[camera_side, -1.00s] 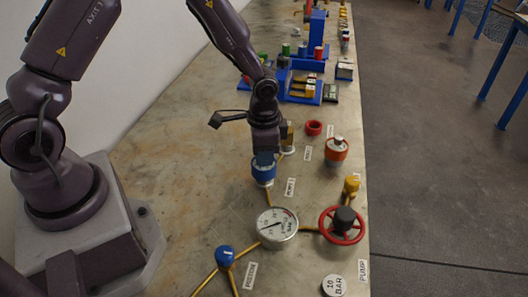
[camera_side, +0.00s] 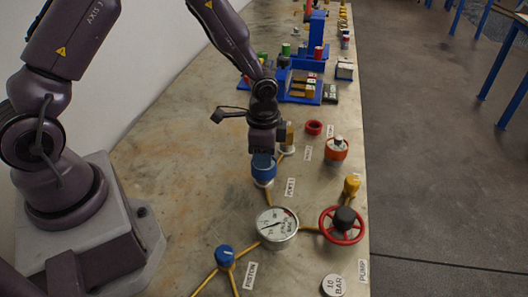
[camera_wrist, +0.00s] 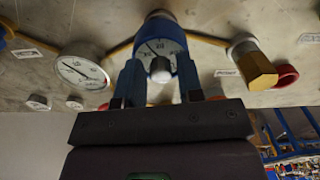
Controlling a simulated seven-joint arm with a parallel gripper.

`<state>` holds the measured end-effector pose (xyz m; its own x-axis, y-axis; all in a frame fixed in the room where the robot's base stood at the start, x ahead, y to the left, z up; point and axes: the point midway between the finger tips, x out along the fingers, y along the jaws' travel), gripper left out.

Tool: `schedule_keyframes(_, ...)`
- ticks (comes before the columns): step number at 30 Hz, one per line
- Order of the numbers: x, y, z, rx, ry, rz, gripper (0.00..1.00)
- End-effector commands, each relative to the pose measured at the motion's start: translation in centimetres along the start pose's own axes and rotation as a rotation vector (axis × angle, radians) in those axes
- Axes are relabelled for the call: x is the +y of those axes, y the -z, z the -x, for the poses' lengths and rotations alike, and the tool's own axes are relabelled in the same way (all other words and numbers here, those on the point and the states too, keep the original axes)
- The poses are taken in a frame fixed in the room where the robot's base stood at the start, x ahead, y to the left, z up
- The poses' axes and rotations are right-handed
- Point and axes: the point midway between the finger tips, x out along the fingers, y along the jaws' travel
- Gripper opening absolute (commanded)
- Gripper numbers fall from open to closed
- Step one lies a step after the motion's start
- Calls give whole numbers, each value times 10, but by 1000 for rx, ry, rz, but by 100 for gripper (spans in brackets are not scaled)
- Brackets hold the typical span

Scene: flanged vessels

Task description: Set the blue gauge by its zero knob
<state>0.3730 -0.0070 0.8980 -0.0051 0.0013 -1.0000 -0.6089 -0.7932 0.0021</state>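The blue gauge stands on the bench below my gripper in the side view (camera_side: 263,178); its top is partly hidden there. In the wrist view the blue gauge (camera_wrist: 160,28) shows a white dial with a dark needle. My gripper (camera_wrist: 160,82) is open, with one blue finger to each side of the knob and a visible gap at both sides. In the side view my gripper (camera_side: 263,156) is close over the gauge; contact cannot be told.
A larger white gauge (camera_side: 276,224) and a red handwheel (camera_side: 342,226) stand nearer the camera. A blue-topped piston (camera_side: 224,256) is at the front left. A brass fitting (camera_wrist: 258,66) and a red ring (camera_wrist: 286,76) are beside the blue gauge. Bare bench lies left of it.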

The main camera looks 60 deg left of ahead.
Motion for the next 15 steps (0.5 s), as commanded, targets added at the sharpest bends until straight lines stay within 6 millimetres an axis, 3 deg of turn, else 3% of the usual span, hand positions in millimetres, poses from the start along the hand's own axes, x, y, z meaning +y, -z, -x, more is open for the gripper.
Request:
schedule_keyframes(10,0,1,2,4,2,0,48)
schedule_keyframes(15,-1,2,19,7,5,1,48)
